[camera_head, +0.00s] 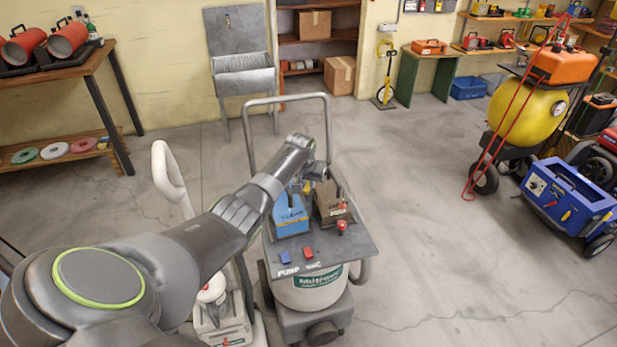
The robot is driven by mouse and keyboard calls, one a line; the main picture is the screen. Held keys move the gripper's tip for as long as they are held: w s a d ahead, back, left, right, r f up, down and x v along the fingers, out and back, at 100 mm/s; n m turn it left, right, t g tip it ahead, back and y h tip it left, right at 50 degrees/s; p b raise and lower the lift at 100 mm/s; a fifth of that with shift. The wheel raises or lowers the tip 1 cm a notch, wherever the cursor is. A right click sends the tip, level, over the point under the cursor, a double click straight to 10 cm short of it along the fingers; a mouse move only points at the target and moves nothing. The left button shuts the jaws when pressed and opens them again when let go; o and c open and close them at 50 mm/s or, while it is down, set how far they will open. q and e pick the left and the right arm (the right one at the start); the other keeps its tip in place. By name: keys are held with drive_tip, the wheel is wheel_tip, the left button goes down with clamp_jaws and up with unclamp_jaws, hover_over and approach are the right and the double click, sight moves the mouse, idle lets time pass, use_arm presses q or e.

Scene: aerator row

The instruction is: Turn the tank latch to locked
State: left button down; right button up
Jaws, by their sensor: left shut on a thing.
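A wheeled machine with a pale tank (311,292) stands in front of me, with a dark grey top plate (347,248) and a tall grey handle frame. On the plate sit a blue box (291,222) and a grey-brown box (331,208) side by side. My left arm reaches over the plate from the left. My left gripper (308,187) points down behind and between the boxes, shut on a small part that appears to be the tank latch. The gripper and arm hide most of it, so its angle cannot be told. My right gripper is out of view.
A red knob (342,227) sits on the plate, with a blue switch (285,257) and a red switch (308,253) at its front edge. A white curved handle (170,178) stands left. A blue machine (570,198) stands far right.

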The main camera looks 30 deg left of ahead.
use_arm(q)
drive_tip(key=m+h, duration=0.1)
drive_tip(key=m, duration=0.1)
drive_tip(key=shift+a+m, duration=0.2)
drive_tip(key=shift+m, duration=0.2)
drive_tip(key=m+h+b, duration=0.1)
drive_tip(key=m+b, duration=0.1)
drive_tip(key=shift+a+f+m, duration=0.1)
drive_tip(key=shift+f+m, duration=0.05)
drive_tip(key=shift+m, duration=0.25)
drive_tip(key=m+h+b, duration=0.1)
drive_tip(key=m+b, duration=0.1)
drive_tip(key=b, duration=0.1)
drive_tip(key=m+h+b, duration=0.1)
drive_tip(key=m+b, duration=0.2)
drive_tip(key=shift+a, duration=0.2)
drive_tip(key=shift+w+m+g+b, duration=0.1)
drive_tip(key=shift+m+g+b, duration=0.3)
drive_tip(key=shift+m+b, duration=0.25)
drive_tip(key=c, duration=1.4)
unclamp_jaws()
drive_tip(key=shift+o, duration=0.2)
drive_tip(key=shift+r, duration=0.2)
